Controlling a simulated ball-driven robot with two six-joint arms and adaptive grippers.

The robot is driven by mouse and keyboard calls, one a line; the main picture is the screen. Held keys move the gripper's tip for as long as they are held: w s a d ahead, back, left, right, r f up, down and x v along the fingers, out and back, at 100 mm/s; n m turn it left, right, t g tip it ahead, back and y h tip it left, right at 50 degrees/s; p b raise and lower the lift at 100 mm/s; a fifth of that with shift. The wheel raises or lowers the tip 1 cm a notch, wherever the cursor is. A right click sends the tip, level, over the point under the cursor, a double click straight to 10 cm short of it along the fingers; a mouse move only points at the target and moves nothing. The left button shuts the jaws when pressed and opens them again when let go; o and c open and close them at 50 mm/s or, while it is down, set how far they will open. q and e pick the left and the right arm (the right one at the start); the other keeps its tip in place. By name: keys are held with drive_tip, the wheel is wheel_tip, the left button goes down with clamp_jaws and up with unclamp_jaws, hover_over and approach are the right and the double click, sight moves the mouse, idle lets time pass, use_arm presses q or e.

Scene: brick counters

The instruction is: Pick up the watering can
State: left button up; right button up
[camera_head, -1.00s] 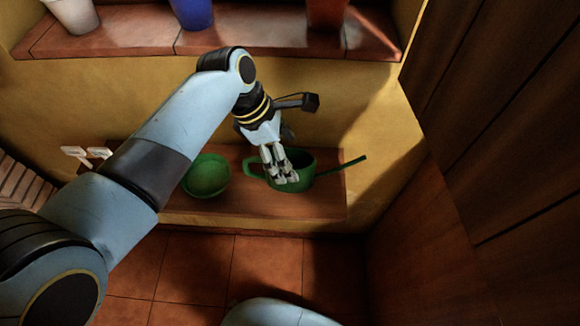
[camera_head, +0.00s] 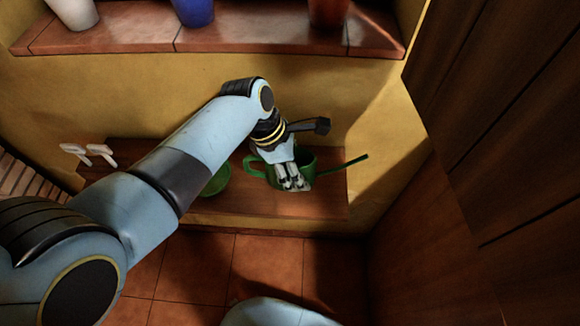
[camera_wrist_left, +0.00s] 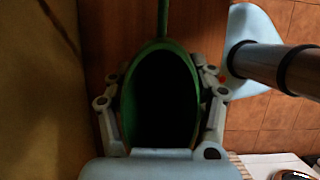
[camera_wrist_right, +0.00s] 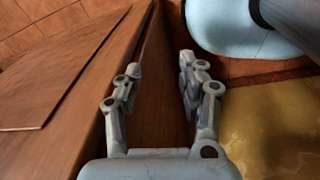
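The green watering can (camera_head: 308,158) stands on the wooden shelf, its handle to the left and its thin spout reaching right. My left gripper (camera_head: 292,187) is at the can, its fingers overlapping the body in the head view. In the left wrist view the can's rim and dark opening (camera_wrist_left: 163,100) lie between the spread fingers of my left gripper (camera_wrist_left: 165,85), one on each side; firm contact is not clear. My right gripper (camera_wrist_right: 160,75) is open and empty in the right wrist view.
A green bowl (camera_head: 217,182) sits left of the can, partly hidden by my left arm. White-handled items (camera_head: 88,153) are at the shelf's left. Above is a tiled ledge (camera_head: 120,35) with pots. A wooden panel (camera_head: 490,130) closes off the right side.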

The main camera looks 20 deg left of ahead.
use_arm(q)
clamp_jaws()
drive_tip(key=shift+r, duration=0.15)
use_arm(e)
drive_tip(key=shift+d, duration=0.1)
